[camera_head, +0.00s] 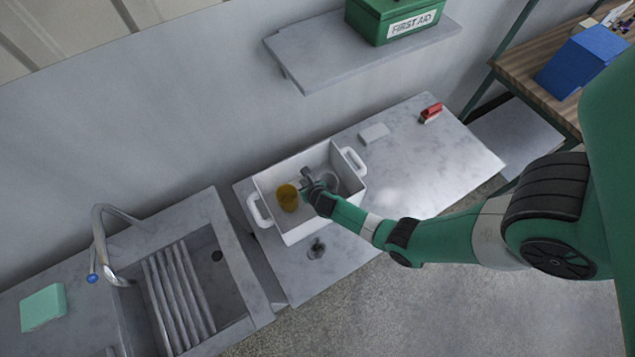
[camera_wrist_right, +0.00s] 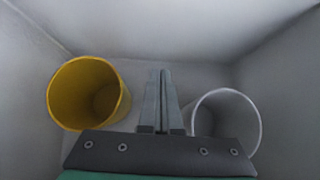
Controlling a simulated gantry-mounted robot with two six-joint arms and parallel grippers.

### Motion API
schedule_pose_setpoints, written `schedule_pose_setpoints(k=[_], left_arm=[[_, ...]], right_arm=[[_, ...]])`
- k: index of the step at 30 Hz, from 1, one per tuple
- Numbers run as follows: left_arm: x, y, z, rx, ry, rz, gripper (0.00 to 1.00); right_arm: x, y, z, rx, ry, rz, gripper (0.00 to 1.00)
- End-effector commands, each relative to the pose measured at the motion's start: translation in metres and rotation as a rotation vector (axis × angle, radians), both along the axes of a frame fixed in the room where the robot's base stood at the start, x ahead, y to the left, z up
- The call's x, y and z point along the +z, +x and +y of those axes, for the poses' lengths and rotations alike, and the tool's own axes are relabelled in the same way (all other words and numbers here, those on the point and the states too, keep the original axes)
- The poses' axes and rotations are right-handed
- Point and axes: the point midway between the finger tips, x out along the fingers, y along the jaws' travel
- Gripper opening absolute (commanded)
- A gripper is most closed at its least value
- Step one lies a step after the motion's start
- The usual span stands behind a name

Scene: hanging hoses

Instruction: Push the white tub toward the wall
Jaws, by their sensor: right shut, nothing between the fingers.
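The white tub (camera_head: 290,233) stands on the grey counter against or close to the wall; I cannot tell whether it touches. It has a handle at each end. My right gripper (camera_head: 307,176) reaches down into the tub from the right, shut and empty. The yellow cup also shows in the head view (camera_head: 287,198). My left gripper does not show.
A sink (camera_head: 230,290) with a tap (camera_head: 100,235) lies to the left. A white block (camera_head: 374,133) and a red object (camera_head: 431,113) lie on the counter to the right. A small dark metal object (camera_head: 316,249) is in front of the tub. A shelf (camera_head: 310,75) with a first-aid box (camera_head: 385,20) hangs above.

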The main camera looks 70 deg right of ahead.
Motion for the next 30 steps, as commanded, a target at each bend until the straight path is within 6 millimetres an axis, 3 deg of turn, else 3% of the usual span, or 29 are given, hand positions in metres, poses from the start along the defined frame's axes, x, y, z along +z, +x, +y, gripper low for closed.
schedule_pose_setpoints(k=[3,12,27,30], left_arm=[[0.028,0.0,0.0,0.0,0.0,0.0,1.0],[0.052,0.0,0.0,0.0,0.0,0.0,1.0],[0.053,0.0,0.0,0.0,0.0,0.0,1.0],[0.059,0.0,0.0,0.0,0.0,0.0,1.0]], right_arm=[[0.028,-0.016,0.018,0.005,0.0,0.001,0.0],[0.067,-0.047,0.05,0.004,0.0,0.001,0.0],[0.071,-0.052,0.054,0.001,0.0,0.001,0.0],[0.08,-0.046,0.057,0.012,-0.002,-0.007,0.0]])
